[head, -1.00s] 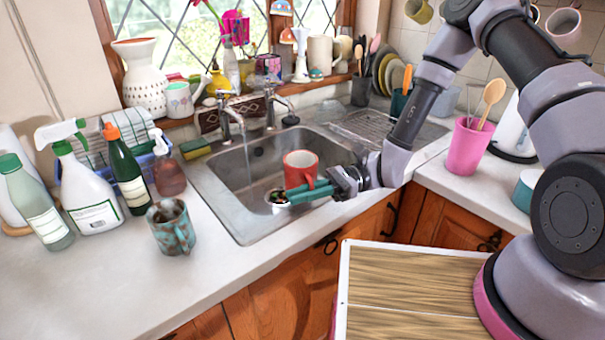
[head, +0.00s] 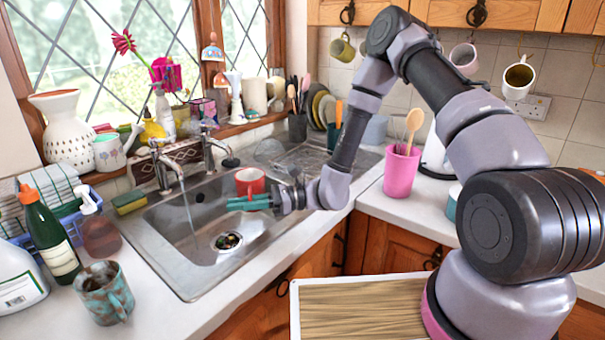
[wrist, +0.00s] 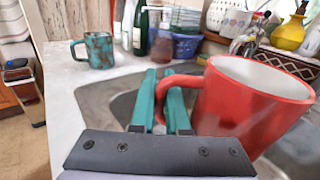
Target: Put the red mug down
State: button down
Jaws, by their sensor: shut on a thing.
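The red mug (head: 249,181) is upright, held over the right part of the sink basin in the head view. My gripper (head: 240,202) is shut on its handle, with the teal fingers reaching left in front of the mug. In the wrist view the mug (wrist: 250,98) fills the right side, its white inside showing at the rim. The gripper's fingers (wrist: 168,95) lie at the handle there. The mug's base is partly hidden by the fingers in the head view. The steel sink (head: 175,235) lies below, with something in its drain.
A mottled teal mug (head: 100,292) stands on the left counter near bottles. Two taps (head: 160,165) rise behind the sink, and water seems to run from one. A draining area (head: 310,160) lies behind right. A pink utensil pot (head: 401,172) stands on the right counter.

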aim_at(242, 178)
jog(key=w+m+t, duration=0.1)
jog(key=w+t, duration=0.1)
jog(key=w, duration=0.1)
jog(key=w+r+m+t, duration=0.1)
jog(key=w+t, duration=0.1)
jog(key=w, duration=0.1)
jog(key=w+d+m+t, duration=0.1)
jog(key=w+m+t, duration=0.1)
jog(key=w, duration=0.1)
jog(key=shift+w+r, duration=0.35)
jog(key=shift+w, duration=0.05)
jog(key=w+d+r+m+t+h, duration=0.35)
jog(key=w+d+m+t, duration=0.2)
jog(key=w, duration=0.35)
jog(key=w+d+r+m+t+h, duration=0.2)
jog(key=w+d+m+t+h, duration=0.25)
jog(key=w+d+t, duration=0.4)
jog(key=shift+g+h, duration=0.4)
jog(key=shift+g, duration=0.5)
jog(key=f, duration=0.3)
jog(key=w+f, duration=0.1)
jog(key=f, duration=0.2)
jog(key=w+a+f, duration=0.1)
jog(key=f, duration=0.3)
jog(key=shift+s, duration=0.1)
jog(key=c, duration=0.9)
grip_release()
